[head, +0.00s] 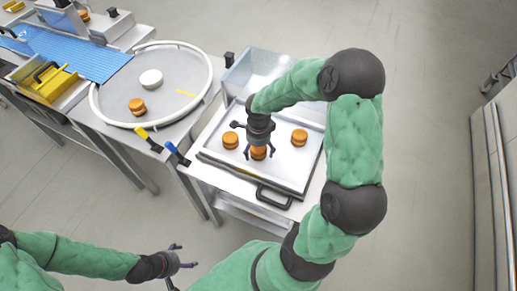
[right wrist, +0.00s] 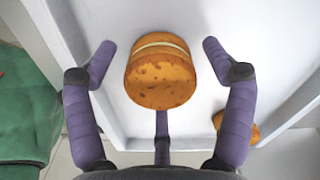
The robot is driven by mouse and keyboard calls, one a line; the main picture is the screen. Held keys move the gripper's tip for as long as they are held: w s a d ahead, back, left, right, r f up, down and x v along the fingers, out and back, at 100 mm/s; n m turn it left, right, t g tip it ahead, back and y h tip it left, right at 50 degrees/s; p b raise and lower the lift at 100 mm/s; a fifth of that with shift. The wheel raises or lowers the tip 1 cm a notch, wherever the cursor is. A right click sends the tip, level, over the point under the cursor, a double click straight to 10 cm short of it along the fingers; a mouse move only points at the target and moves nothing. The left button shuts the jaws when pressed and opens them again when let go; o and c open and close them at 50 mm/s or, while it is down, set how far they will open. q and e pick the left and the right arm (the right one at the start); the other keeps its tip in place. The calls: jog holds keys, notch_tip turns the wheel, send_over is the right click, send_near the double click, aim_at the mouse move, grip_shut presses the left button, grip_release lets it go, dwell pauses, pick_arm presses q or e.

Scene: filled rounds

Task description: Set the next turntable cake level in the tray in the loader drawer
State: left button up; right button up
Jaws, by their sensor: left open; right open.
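The tray (head: 282,180) in the loader drawer holds orange-brown cakes: one at left (head: 230,140), one at right (head: 299,137), and one at the front middle (head: 258,153). My right gripper (head: 259,155) is open over the front-middle cake. In the right wrist view this cake (right wrist: 160,78), with a pale cream layer, sits between the spread purple fingers, with gaps on both sides. I cannot tell whether it lies fully level. Another cake (right wrist: 236,127) is partly hidden by a finger. One cake (head: 137,106) is on the turntable (head: 115,92). My left gripper (head: 180,264) is open and empty.
A white round object (head: 151,78) also sits on the turntable, inside its raised rim. A clear bin (head: 250,70) stands behind the tray. The drawer has a black handle (head: 274,197) in front. A blue conveyor (head: 80,52) and a yellow block (head: 48,84) are at far left.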

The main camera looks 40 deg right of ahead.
jog(key=shift+r+p, duration=0.3)
jog(key=shift+r, duration=0.05)
notch_tip(320, 180, up, 12)
jog(key=p, duration=0.2)
jog(key=shift+f, duration=0.2)
